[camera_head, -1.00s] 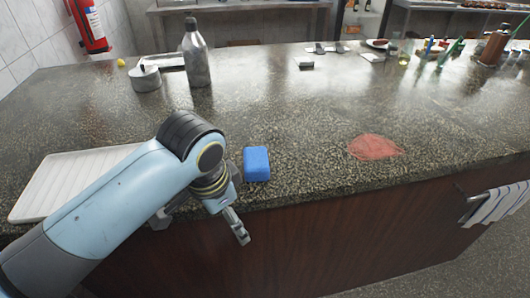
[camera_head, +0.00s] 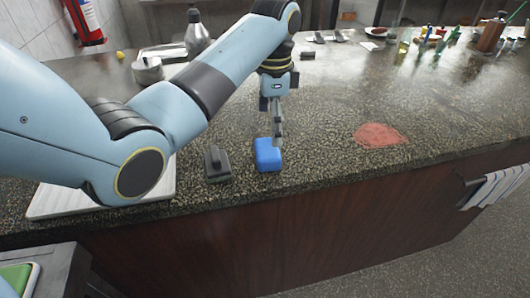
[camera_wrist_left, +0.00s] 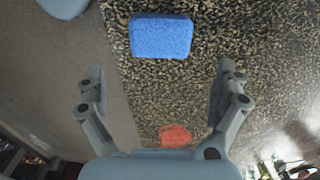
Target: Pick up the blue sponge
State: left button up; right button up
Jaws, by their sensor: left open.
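The blue sponge (camera_head: 267,156) lies on the speckled stone counter near its front edge. My left gripper (camera_head: 277,138) hangs down just above and behind it, fingers pointing at the counter. In the left wrist view the gripper (camera_wrist_left: 158,84) is open, with nothing between its fingers. There the sponge (camera_wrist_left: 161,36) lies whole in the upper part of the picture, beyond the fingertips and apart from them. My right gripper is not in view.
A dark block with a raised grip (camera_head: 216,165) stands just left of the sponge. A red stain (camera_head: 380,135) lies to the right. A pale ribbed tray (camera_head: 62,203) is partly hidden under my left arm. A grey bottle (camera_head: 197,38) and a round tin (camera_head: 147,71) stand behind.

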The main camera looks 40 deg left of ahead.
aim_at(273, 149)
pick_arm(q)
notch_tip(273, 149, down, 4)
jog(key=shift+r, duration=0.25)
notch_tip(273, 149, down, 5)
jog(key=shift+w+d+f+p, duration=0.1)
jog(key=shift+f+p, duration=0.05)
jog(key=shift+p, duration=0.3)
jog(key=c, duration=0.8)
jog(key=shift+c, duration=0.2)
